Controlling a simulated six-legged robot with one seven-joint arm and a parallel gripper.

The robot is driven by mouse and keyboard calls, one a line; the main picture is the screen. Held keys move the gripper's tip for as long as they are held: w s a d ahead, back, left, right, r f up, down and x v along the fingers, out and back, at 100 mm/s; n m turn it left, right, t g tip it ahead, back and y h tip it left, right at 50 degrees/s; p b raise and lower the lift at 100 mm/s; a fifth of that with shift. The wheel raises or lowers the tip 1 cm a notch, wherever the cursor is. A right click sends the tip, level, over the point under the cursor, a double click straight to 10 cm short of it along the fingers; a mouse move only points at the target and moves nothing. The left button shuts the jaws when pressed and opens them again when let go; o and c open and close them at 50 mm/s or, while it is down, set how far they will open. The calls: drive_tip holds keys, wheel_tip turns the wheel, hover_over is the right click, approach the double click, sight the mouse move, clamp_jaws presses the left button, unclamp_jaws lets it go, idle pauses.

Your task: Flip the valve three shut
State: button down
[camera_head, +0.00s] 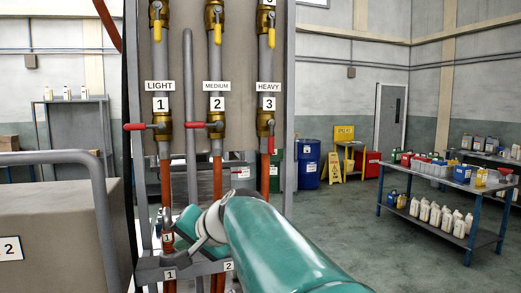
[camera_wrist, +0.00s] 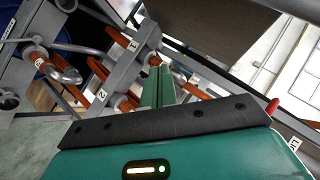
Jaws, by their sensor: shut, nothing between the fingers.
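Valve three is the brass valve (camera_head: 265,124) on the right-hand pipe, under the "HEAVY 3" label (camera_head: 268,95). Its red handle (camera_head: 271,145) hangs down along the pipe. The red handles of valve one (camera_head: 134,127) and valve two (camera_head: 191,125) point left, across their pipes. My gripper (camera_wrist: 158,88) is shut and empty, its two teal fingers together in the wrist view. In the head view my gripper (camera_head: 187,222) is low in front of the hoses, below and left of valve three and apart from its handle. The fingertips are partly hidden there.
A grey bracket (camera_head: 200,267) labelled 1 and 2 holds orange hoses near my gripper; it also shows in the wrist view (camera_wrist: 137,45). A grey tank with a tubular rail (camera_head: 95,190) stands left. Open floor lies right, before a bottle-laden table (camera_head: 450,185).

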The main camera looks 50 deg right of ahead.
sight(271, 137)
drive_tip(key=w+d+r+m+t+h, duration=0.1)
drive_tip(key=d+r+m+t+h, duration=0.35)
drive_tip(key=d, duration=1.25)
drive_tip(key=s+d+r+m+h, duration=0.1)
drive_tip(key=s+d+r+m, duration=0.1)
drive_tip(key=d, duration=0.5)
drive_tip(key=s+d+r+m+h, duration=0.2)
drive_tip(key=s+d+r+m, duration=0.1)
drive_tip(key=d+r, duration=0.2)
drive_tip(key=s+d+r+m+h, duration=0.2)
drive_tip(key=s+d+r+m, duration=0.1)
drive_tip(key=d, duration=0.6)
drive_tip(key=shift+r, duration=0.25)
drive_tip(key=shift+w, duration=0.1)
drive_tip(key=w+d, duration=0.1)
drive_tip(key=w, duration=1)
drive_tip(key=shift+w+d, duration=0.3)
drive_tip(key=shift+d, duration=0.05)
drive_tip(key=shift+a+m, duration=0.15)
drive_tip(key=shift+m, duration=0.1)
